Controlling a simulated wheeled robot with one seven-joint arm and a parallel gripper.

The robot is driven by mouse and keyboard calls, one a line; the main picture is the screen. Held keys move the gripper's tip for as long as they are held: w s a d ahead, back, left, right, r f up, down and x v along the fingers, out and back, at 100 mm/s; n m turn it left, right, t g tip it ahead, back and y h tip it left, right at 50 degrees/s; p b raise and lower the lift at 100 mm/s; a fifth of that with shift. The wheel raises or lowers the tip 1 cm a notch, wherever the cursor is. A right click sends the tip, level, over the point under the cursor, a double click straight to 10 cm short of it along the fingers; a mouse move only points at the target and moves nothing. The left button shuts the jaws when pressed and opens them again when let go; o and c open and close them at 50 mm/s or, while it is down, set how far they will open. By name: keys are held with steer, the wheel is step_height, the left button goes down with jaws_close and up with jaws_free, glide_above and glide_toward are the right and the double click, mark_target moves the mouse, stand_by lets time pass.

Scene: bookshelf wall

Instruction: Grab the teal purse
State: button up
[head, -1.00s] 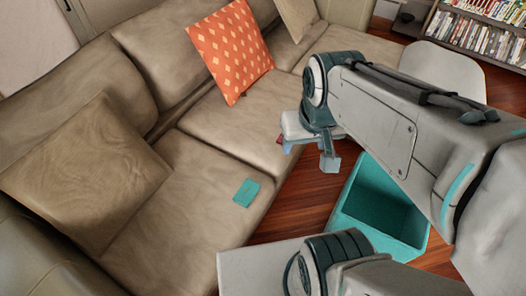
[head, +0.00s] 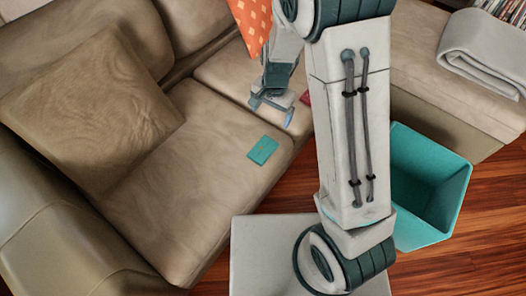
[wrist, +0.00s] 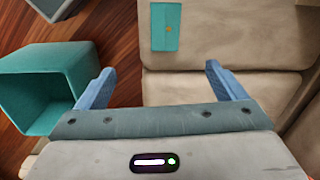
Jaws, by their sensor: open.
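The teal purse (head: 262,150) is flat and rectangular. It lies on the beige sofa seat (head: 200,140) near its front edge. My gripper (head: 271,110) is open and hangs over the seat just beyond the purse in the head view. In the wrist view the purse (wrist: 165,27) lies ahead of my open fingers (wrist: 160,68), close to the middle. Nothing is between the fingers, and they are apart from the purse. No part of the purse looks hidden.
An open teal bin (head: 430,185) stands on the wooden floor right of my arm. A beige cushion (head: 90,115) leans at the left. An orange cushion (head: 253,22) and a small red item (head: 305,98) are behind my gripper. A folded grey cloth (head: 485,50) lies at the right.

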step_height(320, 180, down, 9)
steer(key=w+a+m+b, duration=0.1)
steer(key=a+b, duration=0.1)
steer(key=b, duration=0.1)
glide_above(263, 149)
steer(key=shift+h, duration=0.4)
steer(key=f, duration=0.8)
steer(key=shift+s+d+f, duration=0.1)
steer(key=shift+s+d, duration=0.1)
steer(key=shift+s, duration=0.05)
steer(key=shift+w+a+f+b, duration=0.15)
steer(key=shift+f+b, duration=0.15)
steer(key=shift+f, duration=1.15)
steer(key=shift+w+a+f+b, duration=0.1)
steer(key=shift+f+b, duration=0.15)
steer(key=shift+f, duration=1.15)
steer(key=c, duration=1.1)
